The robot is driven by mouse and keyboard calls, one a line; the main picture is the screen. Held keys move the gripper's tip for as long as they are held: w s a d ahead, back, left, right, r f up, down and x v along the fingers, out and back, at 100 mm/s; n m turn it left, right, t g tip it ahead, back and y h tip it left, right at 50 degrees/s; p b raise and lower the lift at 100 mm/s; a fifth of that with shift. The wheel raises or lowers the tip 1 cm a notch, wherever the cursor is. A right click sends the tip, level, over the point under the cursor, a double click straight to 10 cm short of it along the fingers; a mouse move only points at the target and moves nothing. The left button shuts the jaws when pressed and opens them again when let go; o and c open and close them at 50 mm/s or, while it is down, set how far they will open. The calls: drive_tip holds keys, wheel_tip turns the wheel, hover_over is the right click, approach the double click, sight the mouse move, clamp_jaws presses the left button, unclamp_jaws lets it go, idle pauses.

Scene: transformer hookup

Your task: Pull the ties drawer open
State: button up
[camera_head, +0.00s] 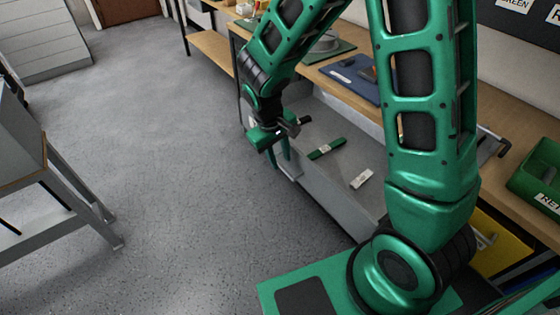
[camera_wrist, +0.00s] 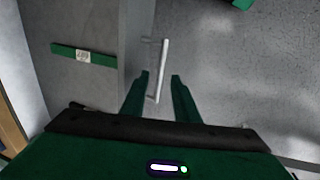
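The grey drawer (camera_head: 325,203) stands open from under the bench in the head view, its inside showing. A green strip with a white label (camera_head: 326,149) and a white strip (camera_head: 362,178) lie in it. The wrist view shows the labelled green strip (camera_wrist: 83,55) inside, left of the drawer front. The pale bar handle (camera_wrist: 162,68) sticks out from the drawer front. My gripper (camera_wrist: 161,78) is open, its two fingers on either side of the handle, with gaps visible. In the head view my gripper (camera_head: 281,158) points down at the drawer's front; the handle is largely hidden there.
The wooden bench top (camera_head: 320,75) carries a blue tray (camera_head: 355,78) and a green bin (camera_head: 540,178). A yellow panel with a handle (camera_head: 500,245) is at lower right. A grey stand (camera_head: 60,200) is at left. Grey floor between is clear.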

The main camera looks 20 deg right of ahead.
wheel_tip(320, 180, up, 8)
drive_tip(key=a, duration=0.1)
drive_tip(key=shift+a+f, duration=0.15)
drive_tip(key=shift+a, duration=0.1)
drive_tip(key=s+d+r+m, duration=0.2)
drive_tip(key=s+d+r, duration=0.2)
drive_tip(key=d, duration=0.3)
drive_tip(key=s+d+r+m, duration=0.2)
drive_tip(key=s+d+r, duration=0.15)
drive_tip(key=d, duration=0.45)
drive_tip(key=s+d+r+m+y, duration=0.1)
drive_tip(key=s+d+m, duration=0.2)
drive_tip(key=s, duration=0.5)
drive_tip(key=s+d+r+m+y, duration=0.1)
drive_tip(key=s+d, duration=0.3)
drive_tip(key=s, duration=0.5)
drive_tip(key=shift+s+r+m+g, duration=0.15)
drive_tip(key=shift+r+m+g, duration=0.2)
drive_tip(key=shift+m, duration=0.55)
